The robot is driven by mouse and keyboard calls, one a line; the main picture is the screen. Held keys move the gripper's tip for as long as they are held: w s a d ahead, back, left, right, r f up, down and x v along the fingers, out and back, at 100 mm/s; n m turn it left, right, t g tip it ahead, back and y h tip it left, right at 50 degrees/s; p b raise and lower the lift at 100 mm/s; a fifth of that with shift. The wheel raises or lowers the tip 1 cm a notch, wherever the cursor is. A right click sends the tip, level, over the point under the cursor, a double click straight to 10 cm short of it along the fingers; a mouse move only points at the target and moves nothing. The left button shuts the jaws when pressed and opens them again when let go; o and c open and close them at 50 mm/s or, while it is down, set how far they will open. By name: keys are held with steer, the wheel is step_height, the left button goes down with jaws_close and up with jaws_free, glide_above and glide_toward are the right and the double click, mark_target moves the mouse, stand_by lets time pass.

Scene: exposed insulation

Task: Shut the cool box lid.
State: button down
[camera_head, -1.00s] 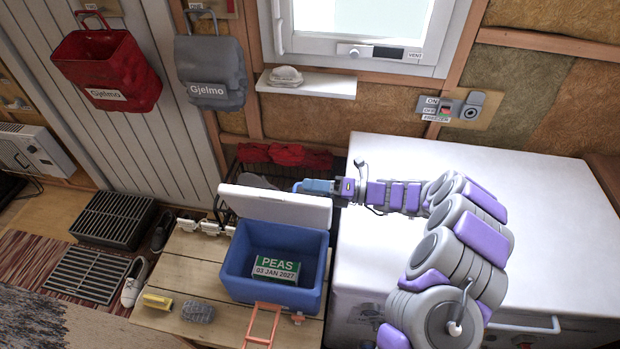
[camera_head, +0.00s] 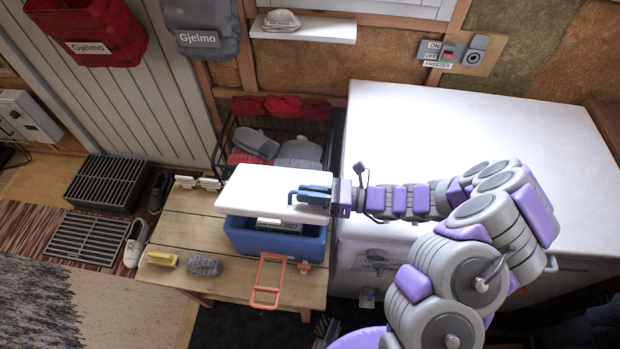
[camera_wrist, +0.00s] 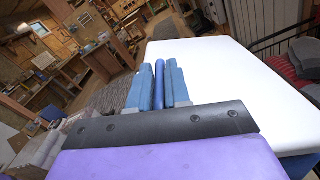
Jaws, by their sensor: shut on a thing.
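The white cool box lid (camera_head: 262,187) is tilted over the blue cool box (camera_head: 276,243), with its front edge above the rim and a gap beneath. A green and white peas packet (camera_head: 278,226) shows inside the box, mostly hidden by the lid. My gripper (camera_head: 306,196) is at the lid's right side, its blue fingers shut on a darker blue bar that looks like the lid's handle. In the wrist view, my gripper (camera_wrist: 159,75) has that bar between its fingers, with the white lid (camera_wrist: 215,80) beside it.
The box stands on a wooden bench (camera_head: 190,228) with an orange-red handle-like frame (camera_head: 268,282), a yellow item (camera_head: 162,258) and a grey item (camera_head: 204,265). A white chest freezer (camera_head: 450,130) stands right. A wire basket (camera_head: 232,140) of mittens is behind.

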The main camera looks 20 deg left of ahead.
steer(key=shift+s+d+f, duration=0.15)
steer(key=shift+s+f, duration=0.15)
steer(key=shift+f, duration=0.35)
steer(key=shift+s+d+f, duration=0.15)
steer(key=shift+s+f, duration=0.15)
steer(key=shift+f, duration=0.35)
steer(key=c, duration=1.2)
jaws_free()
steer(key=shift+o, duration=0.2)
steer(key=shift+d, duration=0.1)
steer(key=p+v, duration=0.3)
steer(key=v, duration=1.4)
steer(key=shift+d+p, duration=0.15)
steer(key=shift+p, duration=0.25)
